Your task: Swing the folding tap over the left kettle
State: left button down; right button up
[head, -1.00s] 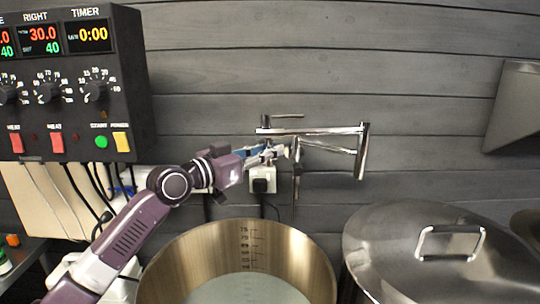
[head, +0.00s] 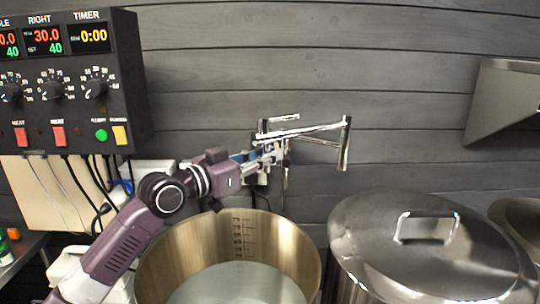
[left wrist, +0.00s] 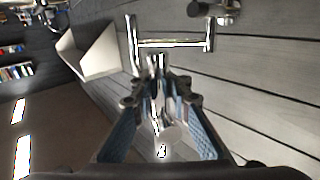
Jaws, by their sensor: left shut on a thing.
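The folding tap (head: 345,145) is a chrome, jointed pipe on the dark plank wall. Its upper link slopes up to the right to an upright end tube, and a second link folds back left. My left gripper (head: 277,154) is shut on the tap near its spout end; the exact grip point is partly hidden by the fingers. The left wrist view shows the tap's crossbar (left wrist: 172,43) beyond the fingers (left wrist: 158,88). An open steel kettle (head: 160,262), leftmost in view, holds liquid and stands below the gripper. My right gripper is out of view.
A lidded steel kettle (head: 360,245) stands right of the open one, its lid handle raised. Part of another vessel (head: 520,222) shows at the right edge. A black control box (head: 125,80) hangs at upper left, with cables and a socket below. A metal hood (head: 505,105) juts out at right.

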pick_arm(q)
jog(key=shift+a+f, duration=0.1)
jog(key=c, duration=1.8)
grip_release()
jog(key=shift+a, duration=0.2)
jog(key=shift+c, duration=0.2)
jog(key=v, duration=1.2)
jog(key=shift+s, duration=0.1)
